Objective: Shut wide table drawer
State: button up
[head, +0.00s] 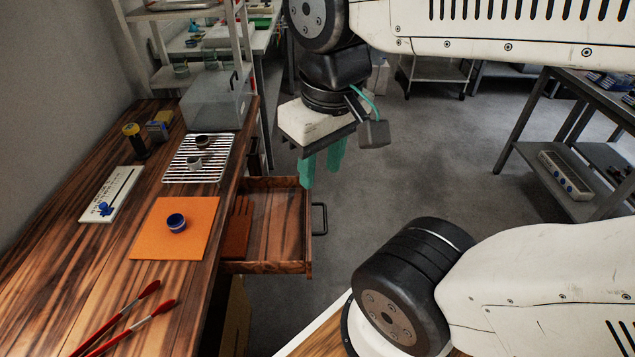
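The wide wooden table drawer (280,225) is pulled out from the right side of the wooden table (60,255). Its dark bar handle (321,219) is on its right-hand front panel. A flat reddish-brown piece (237,228) shows inside, near the table edge. My gripper (321,170) points down with two green fingers, which stand apart with nothing visible between them. In the picture it is above the drawer's far right corner and the handle. It appears clear of the handle, but the height gap is hard to judge.
Open grey floor (400,170) lies right of the drawer. A metal shelf unit (540,120) stands at right.

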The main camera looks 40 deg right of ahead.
aim_at(280, 233)
jog(key=u, duration=2)
jog(key=k, duration=0.95)
jog(key=z, duration=1.85)
jog(key=i, duration=0.5)
jog(key=z, duration=1.4)
jog(key=k, duration=0.55)
jog(key=u, duration=1.05)
